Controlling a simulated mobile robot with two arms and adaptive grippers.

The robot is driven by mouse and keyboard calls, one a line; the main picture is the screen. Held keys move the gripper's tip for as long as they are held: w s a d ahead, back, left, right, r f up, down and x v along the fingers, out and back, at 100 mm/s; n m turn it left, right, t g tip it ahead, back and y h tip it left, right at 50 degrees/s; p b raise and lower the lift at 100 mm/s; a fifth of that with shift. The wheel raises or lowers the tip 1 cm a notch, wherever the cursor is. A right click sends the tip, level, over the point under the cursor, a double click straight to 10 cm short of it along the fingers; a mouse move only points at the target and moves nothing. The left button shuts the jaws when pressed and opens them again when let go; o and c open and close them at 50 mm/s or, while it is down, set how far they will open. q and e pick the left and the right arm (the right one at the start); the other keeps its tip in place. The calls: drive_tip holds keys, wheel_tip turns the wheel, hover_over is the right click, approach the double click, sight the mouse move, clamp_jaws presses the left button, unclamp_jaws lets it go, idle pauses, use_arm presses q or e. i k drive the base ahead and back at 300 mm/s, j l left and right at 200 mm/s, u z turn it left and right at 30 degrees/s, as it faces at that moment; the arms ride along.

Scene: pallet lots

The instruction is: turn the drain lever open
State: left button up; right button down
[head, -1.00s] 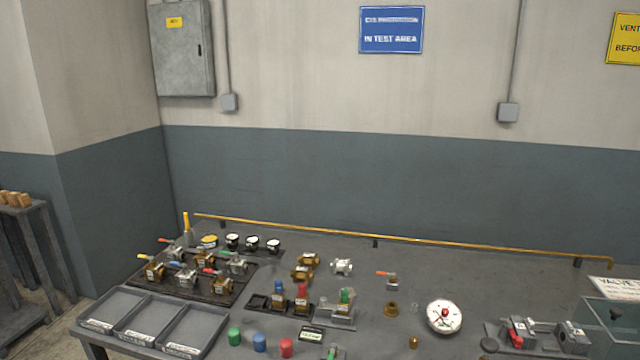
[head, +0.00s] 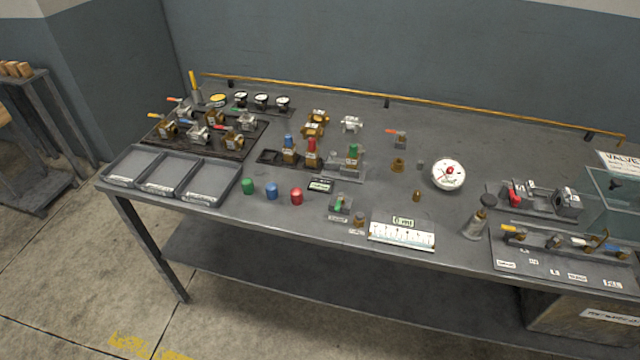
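Several small levers show in the head view, and their labels are too small to read, so I cannot tell which is the drain lever. A small grey block with a green handle (head: 341,204) stands near the table's front edge. A valve with a green upright part (head: 353,153) sits on a grey plate at mid-table. A fixture with a red part (head: 518,194) stands at the right. Neither gripper is in view.
The grey workbench (head: 300,225) carries a rack of valves (head: 245,149) and three trays (head: 207,184) at the left. Green, blue and red caps (head: 272,191) stand near the front. A panel (head: 570,267) of small fittings lies at right. A brass pipe (head: 480,112) runs along the back.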

sight(523, 231)
drive_tip(key=z, duration=1.25)
